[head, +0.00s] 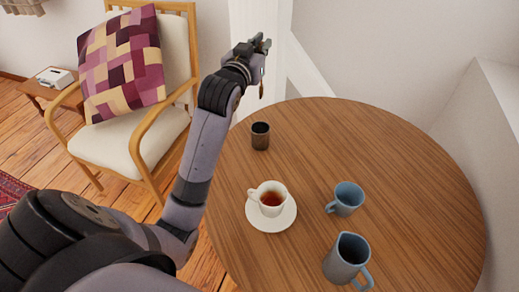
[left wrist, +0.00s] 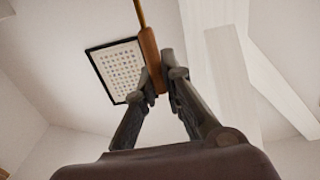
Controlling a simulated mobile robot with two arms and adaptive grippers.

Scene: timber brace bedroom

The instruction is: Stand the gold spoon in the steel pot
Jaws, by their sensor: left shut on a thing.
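My left gripper (head: 262,44) is raised beyond the far left edge of the round table. In the left wrist view (left wrist: 164,77) its fingers are shut on the gold spoon (left wrist: 150,55), a brown-gold piece with a thin gold rod running up out of the picture. A small gold-brown bit of the spoon (head: 261,90) shows below the gripper in the head view. The steel pot (head: 260,140), a small dark brownish cylinder with an open top, stands upright on the table, below and apart from the gripper and spoon. My right gripper is not in view.
On the wooden table (head: 400,160) stand a tea cup (head: 268,205) on a white saucer (head: 271,225), a blue mug (head: 346,200) and a blue-grey jug (head: 345,262). The table's right side is clear. A cushioned armchair (head: 135,150) and white timber braces (head: 262,20) stand behind.

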